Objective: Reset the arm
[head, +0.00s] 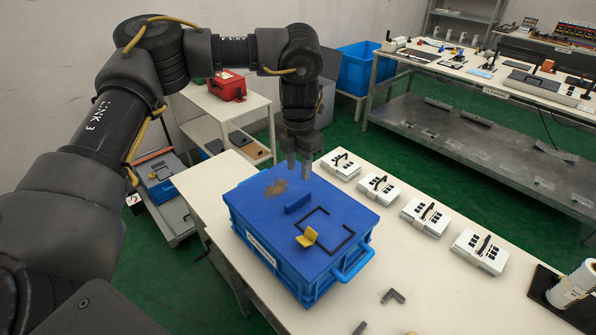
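My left arm reaches in from the left, and its gripper (298,172) points down above the far part of the blue crate's lid. Its two fingers look apart, with nothing seen between them. The blue crate (262,250) stands on the pale table. On its lid are a small yellow piece (306,238), a blue block (297,203), a black square outline (343,246) and a brownish patch (276,187). My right gripper cannot be made out in the view.
Several white keypad boxes (424,216) stand in a row right of the crate. Small grey angled pieces (392,296) lie near the front. A white roll (573,286) stands at the right. A red box (227,86) sits on a cart behind. A workbench (480,87) stands across the green floor.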

